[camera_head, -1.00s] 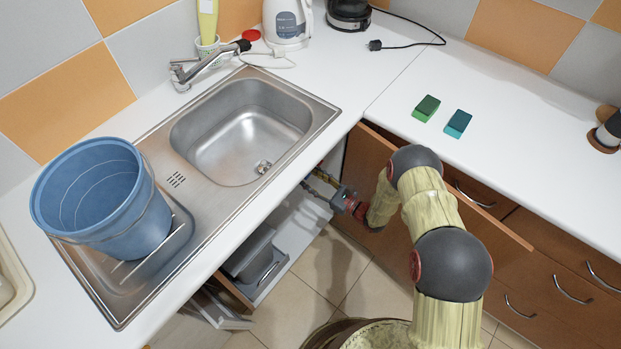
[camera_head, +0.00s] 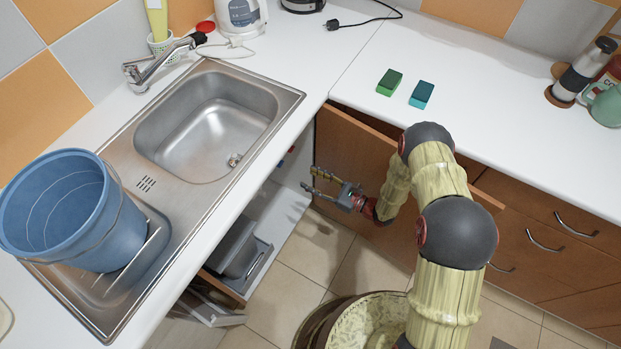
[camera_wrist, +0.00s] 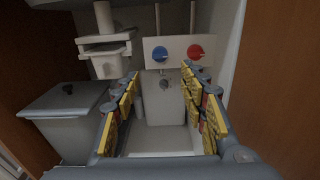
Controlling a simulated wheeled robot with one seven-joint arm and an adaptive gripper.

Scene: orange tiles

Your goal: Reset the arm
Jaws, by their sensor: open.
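My gripper (camera_head: 314,183) is open and empty at the front of the open cabinet under the sink, beside the open brown door (camera_head: 352,150). My arm reaches down to it past the counter edge. In the wrist view my two fingers (camera_wrist: 161,112) are spread apart with nothing between them. Beyond them are a blue knob (camera_wrist: 160,53) and a red knob (camera_wrist: 195,52) on a pale panel. A grey bin (camera_wrist: 66,112) stands to the left inside the cabinet.
A blue bucket (camera_head: 70,215) stands on the steel sink's drainboard (camera_head: 147,184). A green sponge (camera_head: 390,82) and a teal sponge (camera_head: 421,95) lie on the white counter (camera_head: 480,70). Tiled floor (camera_head: 350,255) shows below my gripper.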

